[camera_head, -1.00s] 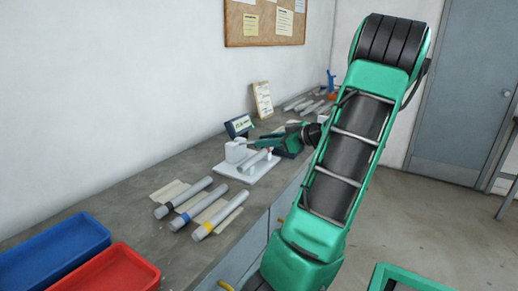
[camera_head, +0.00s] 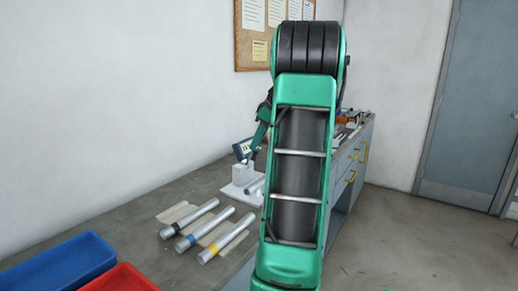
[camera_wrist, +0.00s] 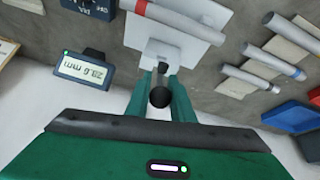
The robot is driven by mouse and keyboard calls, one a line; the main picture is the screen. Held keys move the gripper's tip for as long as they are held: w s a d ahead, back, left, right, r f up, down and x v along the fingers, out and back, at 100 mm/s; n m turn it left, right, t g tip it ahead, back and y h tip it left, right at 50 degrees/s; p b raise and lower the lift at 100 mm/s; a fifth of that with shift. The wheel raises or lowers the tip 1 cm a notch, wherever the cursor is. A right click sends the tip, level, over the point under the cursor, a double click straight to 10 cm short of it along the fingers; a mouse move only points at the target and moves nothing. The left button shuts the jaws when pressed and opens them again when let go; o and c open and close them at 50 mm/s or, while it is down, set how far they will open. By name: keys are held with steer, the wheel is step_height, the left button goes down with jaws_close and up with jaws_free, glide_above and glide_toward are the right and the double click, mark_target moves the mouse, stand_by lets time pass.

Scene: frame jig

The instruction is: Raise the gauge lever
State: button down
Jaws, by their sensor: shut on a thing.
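In the wrist view my gripper (camera_wrist: 161,82) has its green fingers closed around the gauge lever, whose round dark knob (camera_wrist: 160,98) shows between them. The white gauge block (camera_wrist: 160,52) stands beyond the fingertips, on a white base plate. A grey tube with a red end (camera_wrist: 178,21) lies on that plate. The gauge display (camera_wrist: 85,80) reads about 21.6 mm, upside down in the view. In the head view the white block (camera_head: 243,173) and the display (camera_head: 243,150) show left of my arm.
Several tubes with coloured bands (camera_head: 208,229) lie on pale strips on the grey bench (camera_head: 130,212). A blue tray (camera_head: 65,262) and a red tray (camera_head: 122,281) stand at the near end. More items lie at the bench's far end. The floor to the right is clear.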

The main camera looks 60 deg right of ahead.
steer(key=shift+w+a+r+g, duration=0.1)
steer(key=shift+w+r+g, duration=0.1)
steer(key=shift+w+g, duration=0.4)
steer(key=shift+w+r, duration=0.2)
steer(key=shift+w, duration=0.55)
steer(key=c, duration=1.7)
jaws_free()
steer(key=v, duration=1)
steer(key=shift+s+r, duration=0.2)
steer(key=shift+s, duration=0.05)
